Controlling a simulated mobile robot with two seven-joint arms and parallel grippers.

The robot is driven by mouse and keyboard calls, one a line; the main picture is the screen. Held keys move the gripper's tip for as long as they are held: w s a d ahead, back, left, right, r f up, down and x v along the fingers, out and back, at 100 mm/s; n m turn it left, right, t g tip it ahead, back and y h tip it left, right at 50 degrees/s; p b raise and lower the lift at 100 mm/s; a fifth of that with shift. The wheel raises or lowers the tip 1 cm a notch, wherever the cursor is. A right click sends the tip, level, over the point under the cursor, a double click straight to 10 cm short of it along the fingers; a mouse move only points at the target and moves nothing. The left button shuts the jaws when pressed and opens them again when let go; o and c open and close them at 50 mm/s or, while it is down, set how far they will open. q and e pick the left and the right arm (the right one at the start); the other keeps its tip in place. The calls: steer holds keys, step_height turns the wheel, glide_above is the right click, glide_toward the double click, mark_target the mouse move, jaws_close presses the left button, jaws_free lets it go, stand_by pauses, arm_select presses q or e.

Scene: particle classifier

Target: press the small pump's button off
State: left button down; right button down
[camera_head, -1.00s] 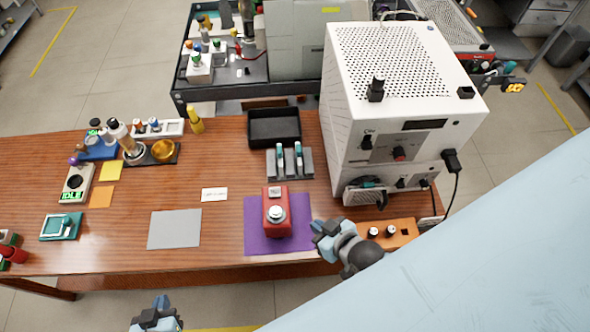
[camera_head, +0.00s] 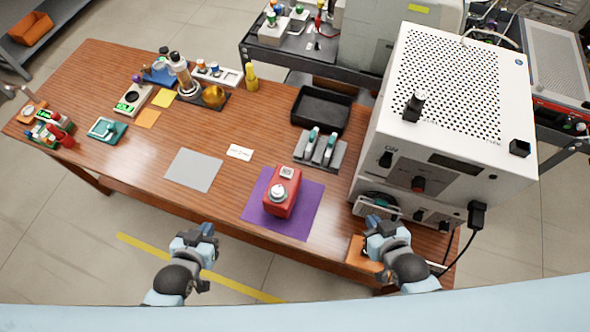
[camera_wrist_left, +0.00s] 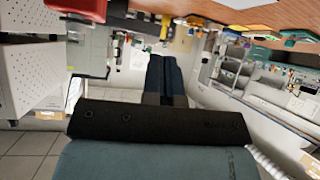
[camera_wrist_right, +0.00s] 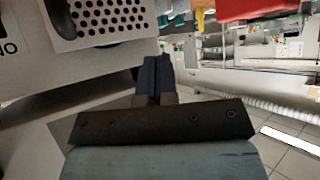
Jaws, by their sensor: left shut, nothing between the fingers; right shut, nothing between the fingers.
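No part is clearly labelled as the small pump. A red device (camera_head: 282,190) with a round silver knob stands on a purple mat (camera_head: 310,208) near the table's front edge. A white boxed machine (camera_head: 450,100) at the right has a lower unit (camera_head: 425,214) with small knobs on its front; its buttons are too small to read. My right gripper (camera_head: 374,224) is shut and empty, just in front of this lower unit; its closed fingers show in the right wrist view (camera_wrist_right: 157,75). My left gripper (camera_head: 208,230) is shut and empty, off the table's front edge; its fingers show in the left wrist view (camera_wrist_left: 166,75).
A black cable plug (camera_head: 477,212) sticks out at the machine's right. A black tray (camera_head: 321,108) and a grey rack (camera_head: 320,150) stand behind the red device. A grey sheet (camera_head: 194,169) lies flat left.

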arm_select(q)
steer(key=w+d+r+n+g+h, duration=0.2)
steer(key=w+d+r+n, duration=0.2)
steer(key=w+d+n, duration=0.4)
steer(key=w+d+r+n+g+h, duration=0.2)
steer(key=w+d+r+n, duration=0.2)
steer(key=w+d+n, duration=0.4)
steer(key=shift+w+d+r+n+g, duration=0.3)
steer(key=shift+w+d+r+n, duration=0.1)
steer(key=shift+d+n, duration=1.65)
arm_select(e)
steer(key=shift+a, duration=0.15)
